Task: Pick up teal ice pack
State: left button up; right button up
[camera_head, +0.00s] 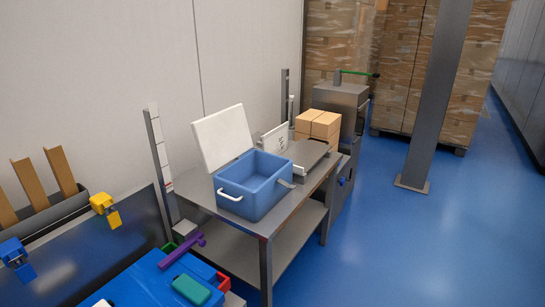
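The teal ice pack (191,290) is a rounded block at the bottom of the head view. It lies on a blue surface (146,283), which is cut off by the lower edge of the view. A purple long-handled item (183,251) lies behind it, and a red item (222,281) is close on its right. Neither of my grippers is in view, and nothing is seen touching the pack.
A steel table (196,204) holds a blue cooler tub (254,199) with its white lid (222,138) open. Cardboard boxes (317,125) stand behind it. Yellow (105,209) and blue (15,256) items are at left. The blue floor (440,245) at right is clear.

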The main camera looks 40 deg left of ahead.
aim_at(188, 287)
jog(key=i+l+u, duration=0.25)
jog(key=i, duration=0.55)
jog(key=i+u, duration=0.3)
jog(key=u, duration=0.15)
jog(key=i+l+u, duration=0.2)
jog(key=u, duration=0.25)
jog(key=i+l+u, duration=0.25)
jog(key=u, duration=0.2)
jog(key=i+l+u, duration=0.2)
jog(key=l+u, duration=0.25)
jog(key=j, duration=0.15)
